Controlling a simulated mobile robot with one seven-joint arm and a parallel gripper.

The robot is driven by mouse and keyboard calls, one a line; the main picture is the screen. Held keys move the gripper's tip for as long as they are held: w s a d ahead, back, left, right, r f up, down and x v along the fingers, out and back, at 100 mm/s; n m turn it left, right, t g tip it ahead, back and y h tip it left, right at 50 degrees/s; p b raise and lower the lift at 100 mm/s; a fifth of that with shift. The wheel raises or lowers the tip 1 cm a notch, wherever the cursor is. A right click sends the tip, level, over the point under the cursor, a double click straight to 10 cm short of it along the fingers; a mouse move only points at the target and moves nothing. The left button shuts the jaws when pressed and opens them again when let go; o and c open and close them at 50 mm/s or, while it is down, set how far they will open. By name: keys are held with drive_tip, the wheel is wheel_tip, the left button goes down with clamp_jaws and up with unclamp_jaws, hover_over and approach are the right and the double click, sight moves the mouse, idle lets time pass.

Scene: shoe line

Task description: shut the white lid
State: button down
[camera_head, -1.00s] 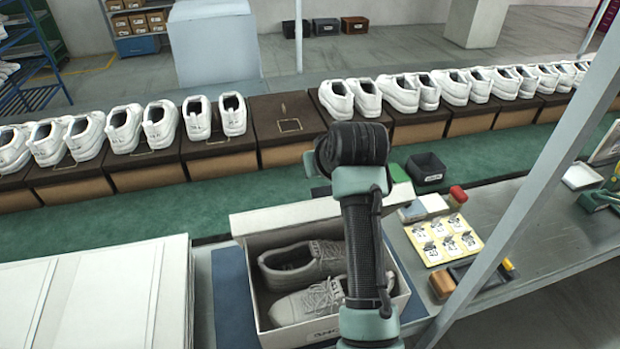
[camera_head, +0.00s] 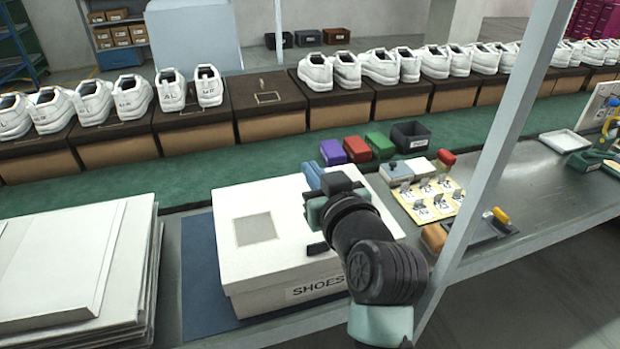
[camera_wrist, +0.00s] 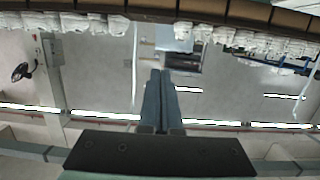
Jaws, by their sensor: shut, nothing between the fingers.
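The white lid (camera_head: 285,210) lies flat over the top of the shoe box (camera_head: 258,303) and looks closed. It has a grey square on top and hides the shoes inside. The box's front bears a "SHOES" label. My gripper (camera_head: 311,172) is over the lid's far right part, with the wrist and arm covering the lid's right side. Whether it touches the lid is hard to tell. In the wrist view, the two fingers (camera_wrist: 160,73) are together with nothing between them. The lid does not show there.
The box stands on a blue mat (camera_head: 198,285). A stack of white boards (camera_head: 60,260) is on the left. Small coloured bins (camera_head: 357,148) and a yellow card (camera_head: 432,199) lie to the right. A slanted post (camera_head: 500,130) stands right of my arm. White shoes line the back conveyor.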

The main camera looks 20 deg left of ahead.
sight(321, 259)
drive_tip(key=s+d+f+t+y+b, duration=0.1)
drive_tip(key=f+b, duration=0.2)
drive_tip(key=b, duration=0.3)
drive_tip(key=s+f+t+b, duration=0.1)
drive_tip(key=f+b, duration=0.3)
drive_tip(key=b, duration=0.2)
drive_tip(key=s+d+f+t+y+b, duration=0.1)
drive_tip(key=f+t+b, duration=0.1)
drive_tip(key=b, duration=0.3)
drive_tip(key=shift+s+d+f+y+b, duration=0.3)
drive_tip(key=shift+s+f+b, duration=0.1)
drive_tip(key=shift+f, duration=0.3)
drive_tip(key=f+b, duration=0.1)
drive_tip(key=b, duration=0.1)
drive_tip(key=f+b, duration=0.2)
drive_tip(key=b, duration=0.1)
drive_tip(key=shift+s+d, duration=0.2)
drive_tip(key=shift+s, duration=0.1)
drive_tip(key=shift+f, duration=0.2)
drive_tip(key=shift+r, duration=0.15)
